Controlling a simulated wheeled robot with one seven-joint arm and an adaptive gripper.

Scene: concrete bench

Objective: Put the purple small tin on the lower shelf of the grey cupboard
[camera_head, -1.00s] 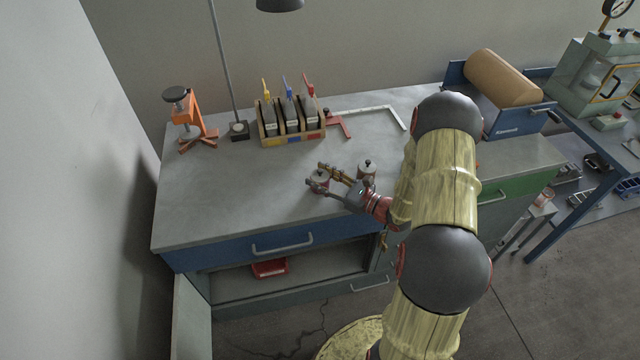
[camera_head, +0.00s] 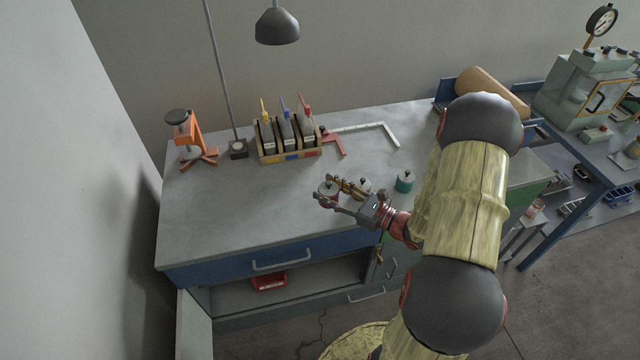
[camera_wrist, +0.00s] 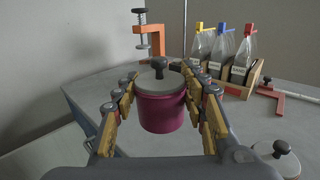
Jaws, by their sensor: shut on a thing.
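The purple small tin (camera_wrist: 162,108) has a grey lid with a dark knob. It is upright between the fingers of my gripper (camera_wrist: 160,105), which is shut on it. In the head view the tin (camera_head: 325,190) is over the front middle of the bench top, partly hidden by my gripper (camera_head: 338,193); I cannot tell whether it touches the surface. The grey cupboard (camera_head: 225,323) is under the bench and stands open. Its inside shelf (camera_head: 325,275) shows below the blue drawer.
A red bin (camera_head: 269,281) lies inside the cupboard at left. The open door (camera_head: 194,325) juts forward. A rack (camera_head: 290,150), orange clamp (camera_head: 188,138) and lamp (camera_head: 277,27) are behind.

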